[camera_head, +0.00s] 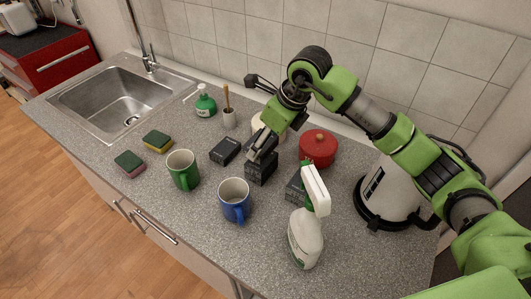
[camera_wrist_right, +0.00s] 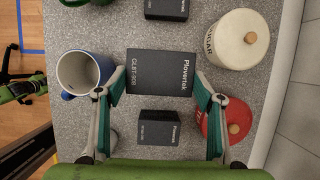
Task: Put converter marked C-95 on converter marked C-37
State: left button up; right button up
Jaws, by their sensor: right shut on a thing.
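My right gripper (camera_head: 262,152) is shut on a dark box-shaped converter (camera_wrist_right: 160,72), whose face reads "Plovertek" in the right wrist view. In the head view a dark converter (camera_head: 261,172) shows directly below the fingers; I cannot tell whether the held one touches it. Another dark converter (camera_head: 225,151) lies to the left and shows at the top of the wrist view (camera_wrist_right: 166,9). A further one (camera_head: 296,188) lies to the right, partly behind the spray bottle, and also shows in the wrist view (camera_wrist_right: 158,133). The marks C-95 and C-37 are not readable. My left gripper is not in view.
A blue mug (camera_head: 235,202), a green mug (camera_head: 183,171), a white spray bottle (camera_head: 306,236) and a red pot (camera_head: 318,147) stand close around. A cream canister (camera_wrist_right: 238,40) is behind. Sponges (camera_head: 130,164) and a sink (camera_head: 118,103) are at left. The front right counter is clear.

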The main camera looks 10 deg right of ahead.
aim_at(265, 150)
jog(key=shift+w+d+f, duration=0.1)
jog(key=shift+w+f, duration=0.25)
jog(key=shift+f, duration=0.15)
notch_tip(265, 150, down, 3)
jog(key=shift+w+f+b, duration=0.1)
jog(key=shift+b, duration=0.8)
jog(key=shift+f, duration=0.1)
jog(key=o, duration=1.3)
